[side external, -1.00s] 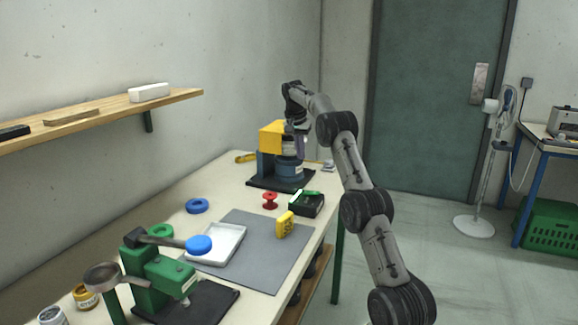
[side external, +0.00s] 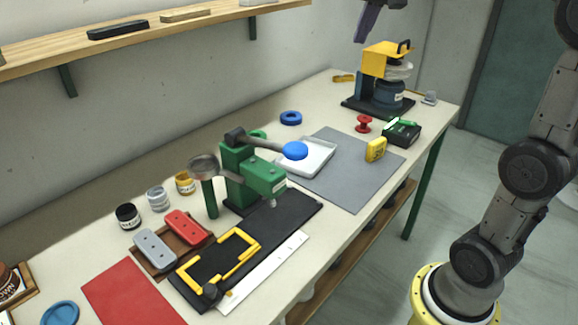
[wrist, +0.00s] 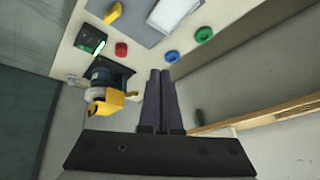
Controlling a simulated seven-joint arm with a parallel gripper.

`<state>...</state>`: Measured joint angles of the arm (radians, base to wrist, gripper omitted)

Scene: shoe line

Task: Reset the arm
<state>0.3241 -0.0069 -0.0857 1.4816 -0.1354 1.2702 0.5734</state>
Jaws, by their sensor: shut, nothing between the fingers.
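My gripper (side external: 362,38) shows at the top edge of the side view, in the air above the far end of the table. Most of its body is cut off by the frame. In the wrist view its two dark fingers (wrist: 160,72) lie side by side, shut with nothing between them. The yellow and blue machine (side external: 388,72) stands below and to the right of the gripper in the side view. It also shows left of the fingers in the wrist view (wrist: 110,102). The gripper is apart from everything.
On the table (side external: 255,100) are a red spool (side external: 363,124), a black box (side external: 402,132), a yellow block (side external: 376,149), a white tray (side external: 318,160) and a green press (side external: 240,180). A wooden shelf (side external: 165,27) runs along the wall.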

